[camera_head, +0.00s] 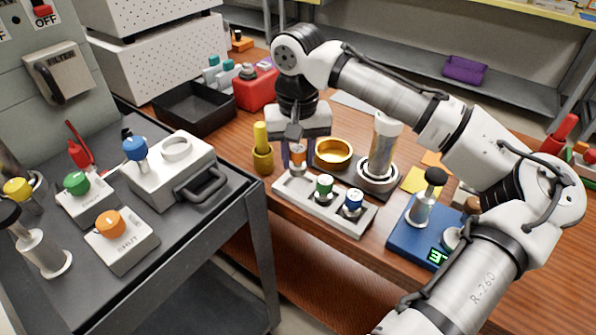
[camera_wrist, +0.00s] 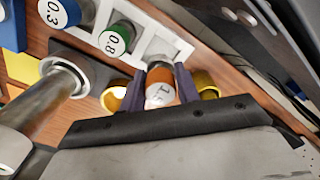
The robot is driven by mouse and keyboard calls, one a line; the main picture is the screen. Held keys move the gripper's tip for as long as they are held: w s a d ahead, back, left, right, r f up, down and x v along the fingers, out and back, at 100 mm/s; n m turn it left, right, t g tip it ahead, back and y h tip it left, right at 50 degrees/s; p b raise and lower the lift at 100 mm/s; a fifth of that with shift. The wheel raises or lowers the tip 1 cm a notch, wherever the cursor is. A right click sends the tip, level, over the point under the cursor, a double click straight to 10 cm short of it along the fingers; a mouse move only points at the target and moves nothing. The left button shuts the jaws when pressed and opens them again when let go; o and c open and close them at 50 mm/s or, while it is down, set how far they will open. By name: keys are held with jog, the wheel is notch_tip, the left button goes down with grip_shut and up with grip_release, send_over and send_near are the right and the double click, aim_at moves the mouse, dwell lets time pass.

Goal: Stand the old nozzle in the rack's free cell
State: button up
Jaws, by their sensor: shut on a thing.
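My gripper (camera_head: 296,158) is shut on the orange-banded nozzle (camera_head: 298,154), which stands upright between the two purple fingers. The wrist view shows this nozzle (camera_wrist: 160,86) with a pale, marked top, between the fingertips (camera_wrist: 160,84). The light grey rack (camera_head: 334,221) lies on the wooden bench; the held nozzle is at its left end cell. Whether its foot is inside the cell or just above it I cannot tell. A green nozzle (camera_head: 324,186), marked 0.8 in the wrist view (camera_wrist: 116,40), and a blue nozzle (camera_head: 353,200), marked 0.3 (camera_wrist: 58,12), stand in the other cells.
A yellow-handled tool in a brass cup (camera_head: 262,157) is left of the gripper. A blue scale (camera_head: 408,236) is right of the rack. A grey cart (camera_head: 222,222) stands left.

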aim_at(298, 165)
jog(key=shift+f, duration=2.15)
jog(key=shift+f, duration=0.1)
jog(key=o, duration=1)
notch_tip(298, 165, up, 12)
jog(key=shift+r+p, duration=0.15)
jog(key=shift+p, duration=0.25)
